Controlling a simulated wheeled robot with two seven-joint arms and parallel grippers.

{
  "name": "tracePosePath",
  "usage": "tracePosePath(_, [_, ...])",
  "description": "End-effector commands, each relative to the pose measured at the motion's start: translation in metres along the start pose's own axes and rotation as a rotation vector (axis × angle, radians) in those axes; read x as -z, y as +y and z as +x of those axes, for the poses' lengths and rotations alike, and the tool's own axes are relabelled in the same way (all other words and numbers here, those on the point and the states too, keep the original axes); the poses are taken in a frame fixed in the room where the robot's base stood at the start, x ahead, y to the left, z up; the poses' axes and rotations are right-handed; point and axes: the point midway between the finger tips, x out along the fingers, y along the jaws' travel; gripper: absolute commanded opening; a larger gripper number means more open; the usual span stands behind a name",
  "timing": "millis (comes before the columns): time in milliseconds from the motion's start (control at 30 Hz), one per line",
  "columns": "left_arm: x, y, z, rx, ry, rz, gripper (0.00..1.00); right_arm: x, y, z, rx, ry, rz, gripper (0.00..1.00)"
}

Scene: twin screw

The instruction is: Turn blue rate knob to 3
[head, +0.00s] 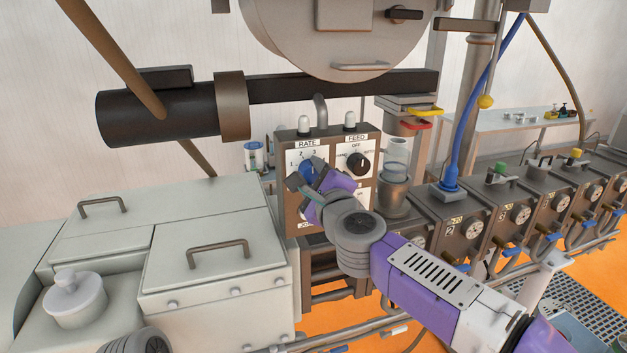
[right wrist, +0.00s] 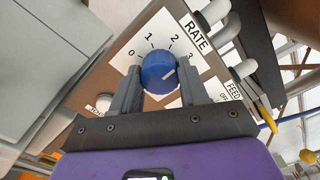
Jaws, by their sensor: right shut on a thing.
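The blue rate knob (head: 307,168) sits on the control box under the RATE label, partly covered by my right gripper (head: 304,184) in the head view. In the right wrist view the knob (right wrist: 157,70) is between the two grey fingers of the right gripper (right wrist: 160,86), which are shut on its sides. The dial (right wrist: 160,40) shows 0, 1, 2 and 3 around the knob. The white line on the knob slants up to the right, roughly toward the 3. My left gripper is not in view.
A black FEED knob (head: 358,163) is close to the right on the same box (head: 288,215). Two white-capped switches stand on top of the box. A grey lidded cabinet (head: 215,240) is at the left. A clear jar (head: 396,165) stands to the right.

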Motion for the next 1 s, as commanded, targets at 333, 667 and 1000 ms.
tracePosePath(333, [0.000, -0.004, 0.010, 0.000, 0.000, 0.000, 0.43, 0.001, 0.001, 0.000, -0.001, 0.000, 0.276, 0.13])
tracePosePath(667, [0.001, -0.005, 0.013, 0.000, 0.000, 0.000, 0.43, 0.001, 0.000, 0.000, -0.001, 0.001, 0.413, 0.13])
tracePosePath(1000, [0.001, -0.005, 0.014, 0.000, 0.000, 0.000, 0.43, 0.001, 0.000, 0.000, -0.001, 0.001, 0.442, 0.13])
